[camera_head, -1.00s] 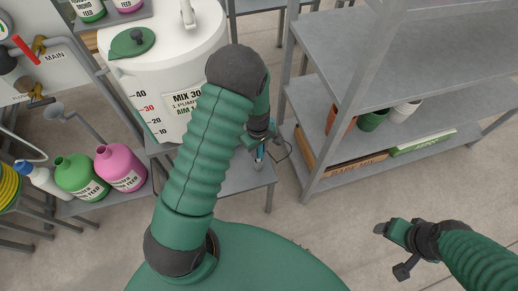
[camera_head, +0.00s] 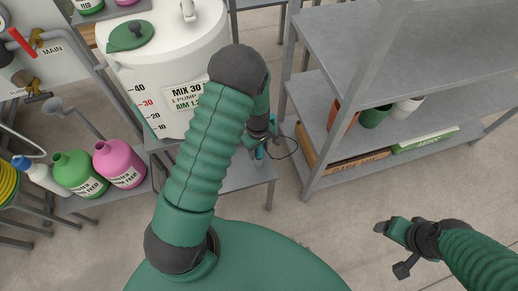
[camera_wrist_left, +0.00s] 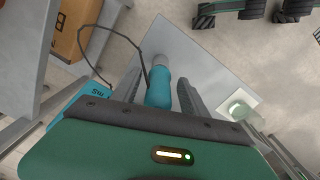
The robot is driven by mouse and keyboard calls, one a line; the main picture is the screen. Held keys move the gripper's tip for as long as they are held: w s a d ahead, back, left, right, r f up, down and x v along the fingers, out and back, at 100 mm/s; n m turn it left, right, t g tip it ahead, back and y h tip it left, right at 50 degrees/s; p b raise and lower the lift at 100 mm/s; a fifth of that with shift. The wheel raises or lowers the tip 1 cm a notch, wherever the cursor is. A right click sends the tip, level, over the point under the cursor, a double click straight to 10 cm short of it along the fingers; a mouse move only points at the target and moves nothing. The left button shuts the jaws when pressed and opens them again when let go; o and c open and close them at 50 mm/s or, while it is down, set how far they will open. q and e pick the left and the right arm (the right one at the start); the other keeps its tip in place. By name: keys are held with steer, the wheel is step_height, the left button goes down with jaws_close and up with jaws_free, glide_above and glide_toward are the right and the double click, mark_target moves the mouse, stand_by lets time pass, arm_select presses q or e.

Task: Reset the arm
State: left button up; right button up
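My left arm crosses the middle of the head view, and its gripper (camera_head: 262,148) is partly hidden behind the wrist, over a grey shelf. In the left wrist view its two fingers (camera_wrist_left: 160,92) stand apart. A teal cylinder with a grey cap (camera_wrist_left: 158,86) shows between them, with narrow gaps on both sides. Whether it is level with the fingertips or below them I cannot tell. My right gripper (camera_head: 389,248) is open and empty above bare floor at the lower right of the head view.
A white mixing tank (camera_head: 160,75) stands close behind my left arm. Green (camera_head: 78,172) and pink (camera_head: 119,163) bottles stand at left. A grey shelf rack (camera_head: 345,95) with pots and boxes rises at right. A thin cable (camera_wrist_left: 85,45) loops by the left gripper. The floor at right is open.

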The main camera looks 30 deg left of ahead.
arm_select(q)
steer(key=shift+o, duration=0.5)
steer(key=o, duration=0.4)
step_height(320, 180, up, 8)
steer(key=p, duration=0.7)
steer(key=shift+r+p, duration=0.1)
steer(key=shift+p, duration=0.2)
